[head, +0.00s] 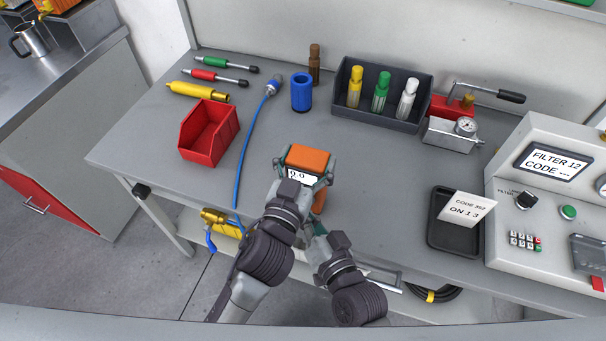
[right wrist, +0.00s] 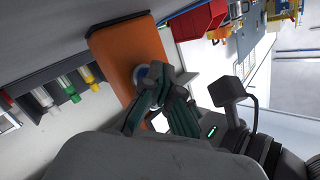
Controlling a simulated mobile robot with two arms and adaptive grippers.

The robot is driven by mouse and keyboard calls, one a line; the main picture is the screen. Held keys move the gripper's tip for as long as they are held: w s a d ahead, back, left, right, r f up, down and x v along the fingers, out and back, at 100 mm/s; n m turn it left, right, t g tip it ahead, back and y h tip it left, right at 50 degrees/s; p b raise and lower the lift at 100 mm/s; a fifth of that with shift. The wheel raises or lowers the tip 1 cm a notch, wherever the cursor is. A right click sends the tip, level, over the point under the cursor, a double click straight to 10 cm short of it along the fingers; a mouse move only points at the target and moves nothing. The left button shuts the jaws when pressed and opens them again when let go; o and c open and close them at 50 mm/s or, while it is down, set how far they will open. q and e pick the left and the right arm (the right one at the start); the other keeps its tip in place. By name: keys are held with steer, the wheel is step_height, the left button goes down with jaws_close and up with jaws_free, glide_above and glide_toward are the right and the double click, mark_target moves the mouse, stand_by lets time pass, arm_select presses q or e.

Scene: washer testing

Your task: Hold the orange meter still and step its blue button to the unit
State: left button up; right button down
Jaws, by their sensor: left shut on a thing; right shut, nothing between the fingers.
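The orange meter (head: 310,157) stands near the front middle of the bench, its white display (head: 302,177) facing me; the characters are too small to read surely. My left gripper (head: 304,171) is shut on the meter, with a finger at each side. My right gripper (head: 318,222) is shut and empty just below it, partly hidden by the left arm. In the right wrist view, the closed right fingertips (right wrist: 157,86) are at the round blue button (right wrist: 142,73) on the meter's orange face (right wrist: 128,50). The fingers partly cover the button; I cannot tell whether they press it.
A red bin (head: 208,131), a blue cylinder (head: 301,92) and a blue hose stand or lie behind to the left. A dark rack (head: 342,103) of capped bottles is at the back. A black tray (head: 441,233) with a card (head: 465,208) and a control panel (head: 548,205) are right.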

steer(key=s+a, duration=0.2)
steer(key=s, duration=0.3)
steer(key=shift+s, duration=0.35)
stand_by(1.0)
arm_select(q)
steer(key=o, duration=1.7)
steer(key=shift+a, duration=0.1)
steer(key=v, duration=1.2)
arm_select(e)
steer(key=shift+f, duration=0.1)
